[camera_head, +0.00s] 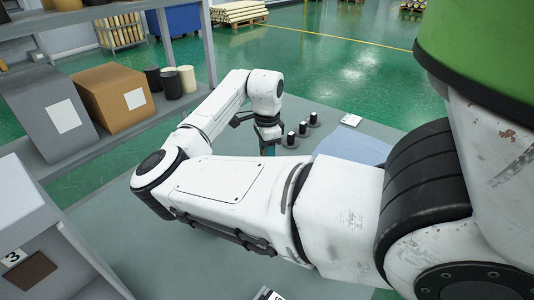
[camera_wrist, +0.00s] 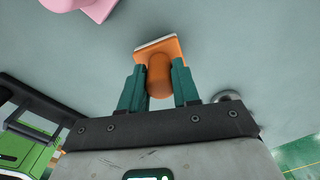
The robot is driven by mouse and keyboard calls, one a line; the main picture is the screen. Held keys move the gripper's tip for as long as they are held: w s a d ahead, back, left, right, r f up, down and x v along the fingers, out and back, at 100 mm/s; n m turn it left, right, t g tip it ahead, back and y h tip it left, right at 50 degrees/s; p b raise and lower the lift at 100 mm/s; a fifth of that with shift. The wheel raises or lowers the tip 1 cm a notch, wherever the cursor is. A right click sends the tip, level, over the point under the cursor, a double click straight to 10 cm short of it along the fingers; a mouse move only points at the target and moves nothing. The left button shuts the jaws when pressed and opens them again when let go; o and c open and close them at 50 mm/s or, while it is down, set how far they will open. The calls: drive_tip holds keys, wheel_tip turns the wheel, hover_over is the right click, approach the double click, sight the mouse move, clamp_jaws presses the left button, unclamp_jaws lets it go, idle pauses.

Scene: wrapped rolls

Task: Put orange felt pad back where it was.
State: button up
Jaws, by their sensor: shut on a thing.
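The orange felt pad (camera_wrist: 174,50) shows in the wrist view as a square plate with a pale edge and a rounded orange handle. My gripper (camera_wrist: 160,84) has its two green fingers on either side of that handle and is shut on it. The pad lies beyond the fingertips, over the grey table (camera_wrist: 225,40); I cannot tell whether it touches the surface. In the head view my gripper (camera_head: 268,147) points down over the table, left of the black pegs, and the pad is hidden there.
A blue sheet (camera_head: 352,146) and a white card (camera_head: 351,120) lie farther right. A pink object (camera_wrist: 88,8) is at the wrist view's upper left. A shelf with boxes (camera_head: 114,98) stands at left.

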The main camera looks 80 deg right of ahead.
drive_tip(key=shift+f, duration=0.45)
drive_tip(key=o, duration=1)
drive_tip(key=shift+f, duration=0.1)
wheel_tip(320, 180, up, 12)
drive_tip(key=shift+r+b, duration=0.15)
drive_tip(key=shift+b, duration=0.2)
